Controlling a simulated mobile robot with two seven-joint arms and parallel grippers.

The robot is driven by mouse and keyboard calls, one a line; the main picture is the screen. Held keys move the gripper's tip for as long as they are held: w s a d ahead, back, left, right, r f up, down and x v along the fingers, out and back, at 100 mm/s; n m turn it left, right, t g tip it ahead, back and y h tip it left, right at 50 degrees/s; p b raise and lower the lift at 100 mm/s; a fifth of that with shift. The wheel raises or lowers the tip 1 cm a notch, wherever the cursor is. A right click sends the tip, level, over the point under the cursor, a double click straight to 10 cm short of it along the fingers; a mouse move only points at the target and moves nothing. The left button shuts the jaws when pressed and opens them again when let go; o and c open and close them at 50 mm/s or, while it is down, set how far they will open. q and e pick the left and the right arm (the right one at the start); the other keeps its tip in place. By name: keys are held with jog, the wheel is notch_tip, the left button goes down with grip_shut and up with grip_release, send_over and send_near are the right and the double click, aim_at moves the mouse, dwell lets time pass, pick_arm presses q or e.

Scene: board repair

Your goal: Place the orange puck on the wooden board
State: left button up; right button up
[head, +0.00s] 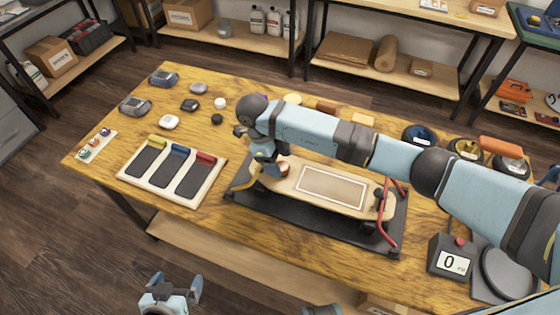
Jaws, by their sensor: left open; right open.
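The wooden board (350,205) is a long, skateboard-like deck with a white-outlined rectangle. It sits on a black stand (300,222) in the middle of the table. A small reddish-orange round piece (283,168), seemingly the orange puck, shows at the board's left end beside my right gripper (268,174). I cannot tell whether it rests on the board or touches a finger. My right gripper is open and points down over that end; its arm crosses from the right and hides part of the table. My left gripper (171,288) is open and empty in front of the table.
A cream tray (132,172) with dark slots lies left of the board. Several small grey, white and black parts lie behind it. A scale (508,272) with a display reading 0 (452,262) and spools (467,149) stand at the right. A red clamp handle (388,236) rises at the stand's right end.

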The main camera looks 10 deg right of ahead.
jog(key=v, duration=1.1)
jog(key=shift+p, duration=0.35)
